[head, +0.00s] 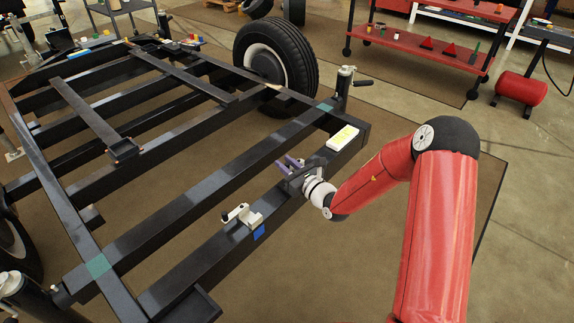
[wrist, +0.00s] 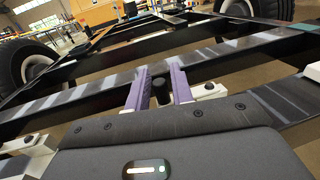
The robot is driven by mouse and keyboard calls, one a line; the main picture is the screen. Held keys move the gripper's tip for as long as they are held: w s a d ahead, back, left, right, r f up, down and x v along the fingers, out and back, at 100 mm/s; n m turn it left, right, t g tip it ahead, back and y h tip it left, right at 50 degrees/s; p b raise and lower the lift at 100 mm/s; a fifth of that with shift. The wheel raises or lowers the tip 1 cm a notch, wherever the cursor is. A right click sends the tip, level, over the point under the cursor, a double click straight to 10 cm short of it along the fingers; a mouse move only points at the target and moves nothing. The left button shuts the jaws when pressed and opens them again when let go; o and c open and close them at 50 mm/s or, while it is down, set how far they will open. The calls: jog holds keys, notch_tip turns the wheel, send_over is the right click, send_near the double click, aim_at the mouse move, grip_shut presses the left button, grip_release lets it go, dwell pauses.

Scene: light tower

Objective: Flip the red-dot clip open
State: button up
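My gripper (head: 288,164) has two purple fingers and is over the black front rail of the frame, between a pale clip and a white box. In the wrist view my gripper (wrist: 159,92) has its fingers apart, with a dark upright piece (wrist: 161,91) between them. I cannot tell whether they touch it. A pale clip (head: 242,215) with a dark knob sits on the rail to the left of my gripper, above a blue patch (head: 259,232). A pale block with a dark knob (wrist: 208,90) shows right of the fingers. No red dot can be made out on any clip.
The white box with a yellow-green label (head: 342,138) lies at the rail's right end. A jack (head: 344,82) and a wheel (head: 275,55) stand beyond. Frame beams (head: 215,185) cross the space behind the rail. A red cart (head: 425,48) is at the back right.

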jog(key=shift+o, duration=0.7)
jog(key=v, duration=0.7)
jog(key=shift+s+d, duration=0.25)
jog(key=shift+s, duration=0.05)
